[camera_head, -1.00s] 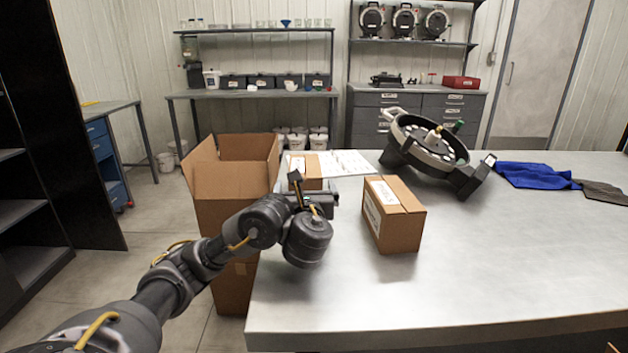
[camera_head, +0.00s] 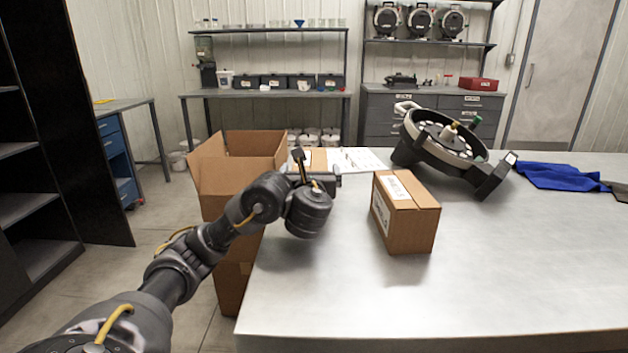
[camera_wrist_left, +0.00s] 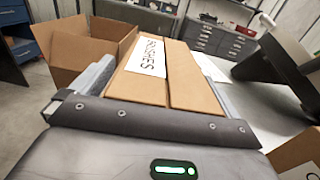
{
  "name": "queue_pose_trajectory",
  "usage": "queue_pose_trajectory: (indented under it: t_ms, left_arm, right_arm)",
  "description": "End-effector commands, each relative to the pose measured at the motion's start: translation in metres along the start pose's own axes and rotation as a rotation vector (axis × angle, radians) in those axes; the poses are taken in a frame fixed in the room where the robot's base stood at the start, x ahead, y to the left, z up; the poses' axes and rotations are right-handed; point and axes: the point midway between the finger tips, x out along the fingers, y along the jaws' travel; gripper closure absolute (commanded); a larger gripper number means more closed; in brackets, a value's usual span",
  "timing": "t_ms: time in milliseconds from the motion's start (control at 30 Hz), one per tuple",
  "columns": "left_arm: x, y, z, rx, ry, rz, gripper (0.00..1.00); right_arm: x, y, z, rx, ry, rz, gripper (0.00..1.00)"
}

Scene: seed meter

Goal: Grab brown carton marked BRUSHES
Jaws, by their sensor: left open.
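The brown carton marked BRUSHES (camera_wrist_left: 165,75) lies between the two open fingers of my left gripper (camera_wrist_left: 155,80) in the left wrist view. Its white label faces up, and a finger shows along each side. I cannot tell whether the fingers touch it. In the head view my left gripper (camera_head: 318,178) is over the table's left end and hides most of that carton (camera_head: 319,158). A second brown carton (camera_head: 405,212) with white labels stands to the right on the table, its label text too small to read. My right gripper is not in view.
A large open cardboard box (camera_head: 235,170) stands at the left of the metal table (camera_head: 400,310). White papers (camera_head: 358,160) lie behind my gripper. A round seed meter on a stand (camera_head: 448,145) and a blue cloth (camera_head: 560,177) lie farther right. The table's front right is clear.

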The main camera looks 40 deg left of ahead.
Motion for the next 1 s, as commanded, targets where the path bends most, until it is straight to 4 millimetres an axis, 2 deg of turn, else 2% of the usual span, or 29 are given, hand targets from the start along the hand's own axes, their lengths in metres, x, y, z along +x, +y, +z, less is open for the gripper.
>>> queue_pose_trajectory:
  t_ms: [167, 667, 1000]
  left_arm:
    - [0.0001, -0.0009, 0.0006, 0.000, 0.000, -0.001, 0.00]
    - [-0.0001, -0.0009, 0.0004, 0.000, 0.000, -0.001, 0.64]
    - [-0.0001, -0.0004, 0.0046, -0.002, -0.002, 0.000, 0.65]
  right_arm:
    - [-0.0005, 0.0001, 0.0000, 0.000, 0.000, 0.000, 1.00]
    - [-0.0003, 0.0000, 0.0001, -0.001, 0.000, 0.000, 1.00]
    - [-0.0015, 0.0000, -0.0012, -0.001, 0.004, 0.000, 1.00]
